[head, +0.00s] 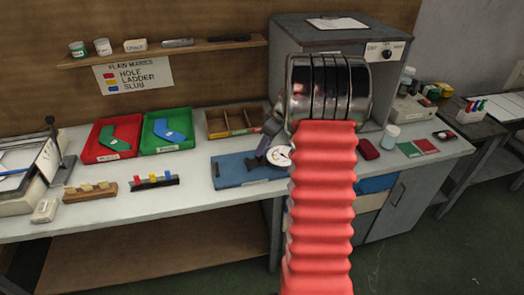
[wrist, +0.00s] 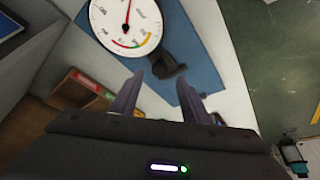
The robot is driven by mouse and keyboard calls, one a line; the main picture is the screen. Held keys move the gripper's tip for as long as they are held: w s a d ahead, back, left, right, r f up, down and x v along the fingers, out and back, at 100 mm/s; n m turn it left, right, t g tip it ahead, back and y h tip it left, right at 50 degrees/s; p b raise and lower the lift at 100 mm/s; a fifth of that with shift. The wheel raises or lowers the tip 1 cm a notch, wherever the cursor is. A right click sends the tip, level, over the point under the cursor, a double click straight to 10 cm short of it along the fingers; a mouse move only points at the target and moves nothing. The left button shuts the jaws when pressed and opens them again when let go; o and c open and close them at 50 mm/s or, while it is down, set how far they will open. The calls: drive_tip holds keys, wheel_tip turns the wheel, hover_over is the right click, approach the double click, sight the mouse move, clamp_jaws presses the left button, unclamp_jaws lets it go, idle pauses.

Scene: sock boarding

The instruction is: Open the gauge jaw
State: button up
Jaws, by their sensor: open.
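The gauge, with a round white dial, a red needle and a coloured arc, lies on the blue mat (head: 229,171). Its dial (wrist: 126,24) is large at the top of the wrist view. A dark piece (wrist: 167,68) sticks out from the dial's lower right; I take it to be the jaw part, but cannot tell whether it is open. In the head view the gauge (head: 280,157) is partly hidden by my arm. My gripper (wrist: 160,79) is open, its two fingertips spread to either side of the dark piece in the picture. I cannot tell if they touch it.
A red tray (head: 89,155) and a green tray (head: 181,148) stand left of the mat. A wooden divided box (head: 211,126) sits behind it. A grey cabinet (head: 285,62) rises behind my arm. The bench front (head: 110,222) is mostly clear.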

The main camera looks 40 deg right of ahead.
drive_tip(key=v, duration=0.9)
idle(0.4)
drive_tip(key=s+a+f+m+g, duration=0.2)
drive_tip(key=s+a+m, duration=0.5)
drive_tip(key=s+a+r+n+t, duration=0.1)
drive_tip(key=s+a+r, duration=0.2)
drive_tip(key=a, duration=0.6)
drive_tip(key=s+a+r+n+t+h, duration=0.1)
drive_tip(key=s+a+r, duration=0.2)
drive_tip(key=s+a, duration=0.4)
drive_tip(key=s+a+r+n+t, duration=0.1)
drive_tip(key=s+a+r, duration=0.2)
drive_tip(key=a, duration=1)
drive_tip(key=shift+s+a+r+h, duration=0.25)
drive_tip(key=shift+s+r+h, duration=0.1)
drive_tip(key=shift+s, duration=0.75)
